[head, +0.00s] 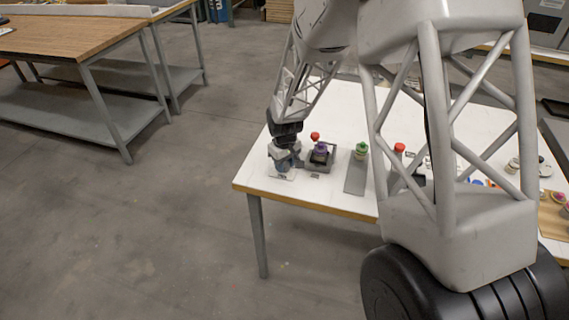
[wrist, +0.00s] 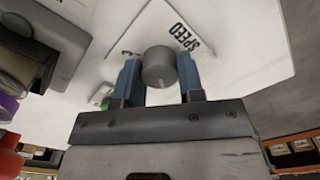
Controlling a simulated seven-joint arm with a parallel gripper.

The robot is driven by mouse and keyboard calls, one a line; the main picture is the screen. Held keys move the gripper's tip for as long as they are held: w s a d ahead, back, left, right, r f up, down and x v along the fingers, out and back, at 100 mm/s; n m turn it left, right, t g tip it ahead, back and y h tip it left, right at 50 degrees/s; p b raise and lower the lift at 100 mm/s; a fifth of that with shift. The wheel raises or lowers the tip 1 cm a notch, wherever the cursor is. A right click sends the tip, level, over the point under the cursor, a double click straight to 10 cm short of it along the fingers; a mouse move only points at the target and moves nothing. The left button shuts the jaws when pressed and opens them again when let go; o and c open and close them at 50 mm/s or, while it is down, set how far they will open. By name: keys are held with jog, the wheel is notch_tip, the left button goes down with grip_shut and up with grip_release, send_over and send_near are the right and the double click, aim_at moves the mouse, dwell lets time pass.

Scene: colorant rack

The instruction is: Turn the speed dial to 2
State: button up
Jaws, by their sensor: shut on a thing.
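The speed dial is a round grey knob (wrist: 159,67) in the wrist view, with a pale pointer mark on its face. It stands in front of a white plate (wrist: 165,22) printed with the word SPEED. My gripper (wrist: 160,80) has its two blue fingers on either side of the knob and is shut on it. In the head view my gripper (head: 287,158) is at the left end of the white table, over the dial's station. The knob is hidden there by the gripper. Most of the scale marks are hidden in the wrist view.
Just right of my gripper stands a dark device with a purple part (head: 320,150) and a red knob (head: 315,136). Further right are a green-topped item (head: 361,150) and a red-topped item (head: 399,150). The table's left edge is close to the gripper; the floor beyond it is clear.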

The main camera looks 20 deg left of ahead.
aim_at(285, 164)
jog(key=m, duration=0.5)
jog(key=shift+m, duration=0.3)
jog(key=m, duration=0.5)
jog(key=shift+w+m, duration=0.1)
jog(key=shift+m, duration=0.3)
jog(key=o, duration=0.9)
jog(key=shift+r, duration=0.1)
jog(key=shift+r, duration=3.8)
jog(key=shift+d+r, duration=0.1)
jog(key=shift+d, duration=0.05)
